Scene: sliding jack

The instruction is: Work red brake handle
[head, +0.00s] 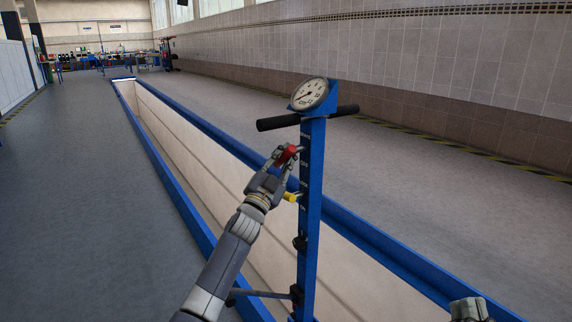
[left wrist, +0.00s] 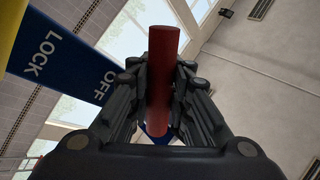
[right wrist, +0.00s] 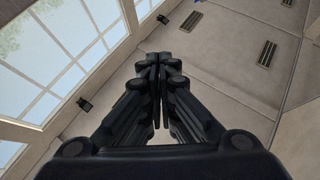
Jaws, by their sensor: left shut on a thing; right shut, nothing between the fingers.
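The red brake handle (head: 286,155) sticks out from the upper part of the blue jack post (head: 312,185). My left gripper (head: 283,160) is shut on it; in the left wrist view the red handle (left wrist: 162,85) stands between the two fingers (left wrist: 161,90), its end rising past the fingertips. The post's blue face with the words LOCK and OFF (left wrist: 75,60) shows beside it. A yellow handle (head: 291,196) sits lower on the post, just below my left gripper. My right gripper (right wrist: 158,62) is shut and empty, away from the post; the head view shows only part of my right arm at the bottom right.
A round gauge (head: 310,94) and a black crossbar (head: 279,122) top the post. The post stands at a long pit with blue edges (head: 175,185). Grey floor is open on both sides, with a tiled wall (head: 440,60) at the right.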

